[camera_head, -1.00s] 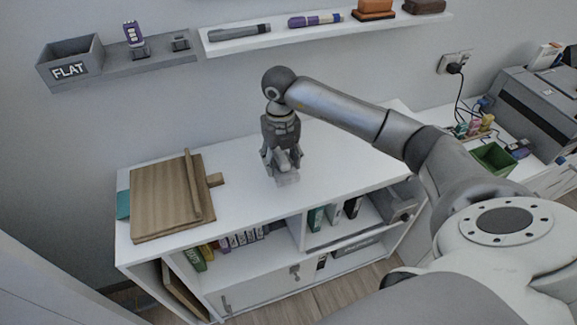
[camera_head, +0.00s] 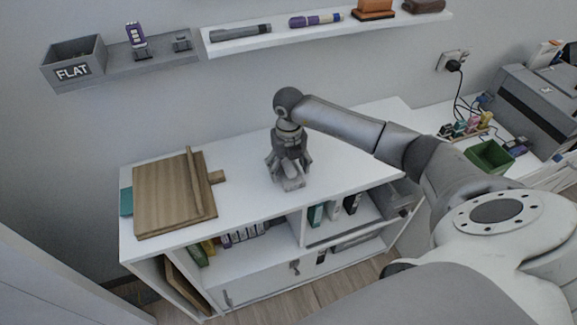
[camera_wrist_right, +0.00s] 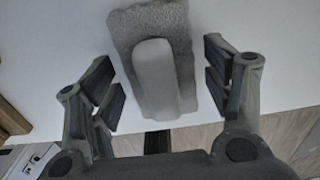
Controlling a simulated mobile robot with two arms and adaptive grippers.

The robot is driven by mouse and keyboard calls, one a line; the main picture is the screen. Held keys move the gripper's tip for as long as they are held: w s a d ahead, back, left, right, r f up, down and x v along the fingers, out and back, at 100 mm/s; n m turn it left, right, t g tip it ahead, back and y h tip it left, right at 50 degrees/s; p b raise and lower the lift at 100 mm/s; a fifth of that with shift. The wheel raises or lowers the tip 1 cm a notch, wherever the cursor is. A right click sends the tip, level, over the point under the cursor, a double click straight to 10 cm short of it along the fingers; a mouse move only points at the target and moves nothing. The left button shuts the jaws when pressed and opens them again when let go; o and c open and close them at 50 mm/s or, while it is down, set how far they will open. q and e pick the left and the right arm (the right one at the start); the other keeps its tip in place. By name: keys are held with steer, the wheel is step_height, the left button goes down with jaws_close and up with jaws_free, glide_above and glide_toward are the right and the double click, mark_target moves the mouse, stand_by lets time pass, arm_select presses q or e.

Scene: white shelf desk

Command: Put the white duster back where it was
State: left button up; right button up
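The white duster (camera_head: 291,185) lies on the white desk top, partly hidden under my right gripper in the head view. In the right wrist view the duster (camera_wrist_right: 157,72) shows a whitish block-shaped handle on a rough grey pad. My right gripper (camera_head: 289,172) points down over it. In the right wrist view its fingers (camera_wrist_right: 160,85) are spread on either side of the duster, with gaps between them and its handle. My left gripper is not in view.
A wooden board (camera_head: 165,200) lies at the desk's left end. A wall shelf (camera_head: 225,47) holds markers and other items; a grey box (camera_head: 74,65) marked FLAT is left of it. A printer (camera_head: 525,100) and a green bin (camera_head: 490,157) stand at the right.

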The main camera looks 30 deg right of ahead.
mark_target(288, 164)
steer(key=shift+r, duration=0.1)
step_height(288, 164, up, 12)
steer(key=b, duration=0.2)
stand_by(0.4)
stand_by(0.4)
